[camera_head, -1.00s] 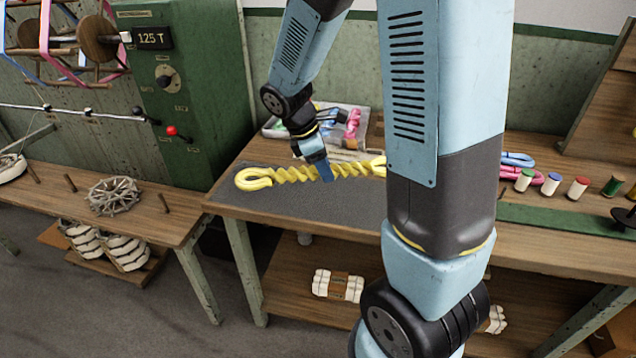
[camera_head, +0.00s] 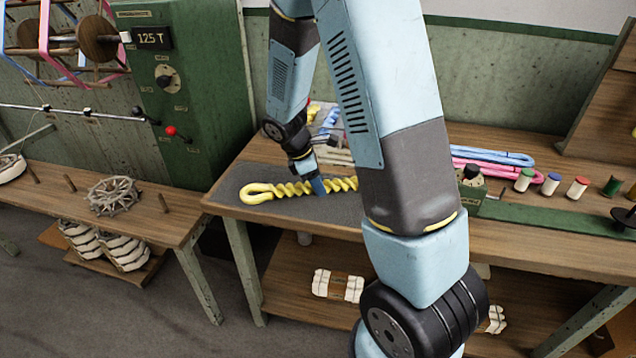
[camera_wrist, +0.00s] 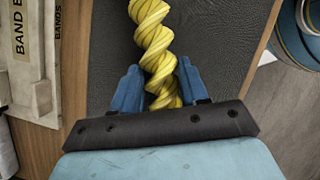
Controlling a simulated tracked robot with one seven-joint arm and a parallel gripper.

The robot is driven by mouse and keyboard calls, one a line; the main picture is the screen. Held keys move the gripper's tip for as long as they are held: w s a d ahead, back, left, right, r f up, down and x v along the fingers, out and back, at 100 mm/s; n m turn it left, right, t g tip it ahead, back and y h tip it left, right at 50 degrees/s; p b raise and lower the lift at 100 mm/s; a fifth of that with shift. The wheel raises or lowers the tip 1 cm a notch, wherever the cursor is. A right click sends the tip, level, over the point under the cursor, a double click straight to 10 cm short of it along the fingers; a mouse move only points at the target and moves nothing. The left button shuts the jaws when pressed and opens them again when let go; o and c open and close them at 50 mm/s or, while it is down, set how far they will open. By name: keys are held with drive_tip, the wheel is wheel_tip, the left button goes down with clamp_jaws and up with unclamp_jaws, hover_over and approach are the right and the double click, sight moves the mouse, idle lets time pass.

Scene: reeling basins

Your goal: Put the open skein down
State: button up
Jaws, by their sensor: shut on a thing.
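A yellow skein (camera_head: 258,192), twisted like a rope with a loop at its left end, is over the grey mat (camera_head: 290,214) on the bench. Its right end is hidden behind my arm. My gripper (camera_head: 319,187) is shut on its twisted middle, fingers pointing down. In the wrist view the skein (camera_wrist: 153,38) runs between the two blue fingers of my gripper (camera_wrist: 159,72), with the dark mat (camera_wrist: 215,45) beneath. The skein is at or very close to the mat; I cannot tell whether it touches.
Pink (camera_head: 475,172) and blue (camera_head: 500,155) skeins lie on the bench right of my arm. Several small spools (camera_head: 551,184) stand farther right. A printed bands packet (camera_wrist: 30,60) lies beside the mat. A green machine cabinet (camera_head: 180,95) stands left. The mat's front left is clear.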

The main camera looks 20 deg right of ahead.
sight(303, 183)
drive_tip(key=o, duration=1.1)
drive_tip(key=shift+f, duration=0.1)
drive_tip(key=shift+o, duration=0.2)
drive_tip(key=v, duration=1.1)
drive_tip(key=s+d+r+m+t+y, duration=0.1)
drive_tip(key=s+r+m+t+y, duration=0.1)
drive_tip(key=s+r+m, duration=0.6)
drive_tip(key=s+d+r+m+t+y, duration=0.2)
drive_tip(key=s+r+m+t, duration=0.2)
drive_tip(key=s+r+m, duration=0.3)
drive_tip(key=shift+s+d+r+m+t, duration=0.15)
drive_tip(key=shift+s+r+m+t, duration=0.2)
drive_tip(key=shift+s+r, duration=2.75)
drive_tip(key=shift+s+f, duration=0.95)
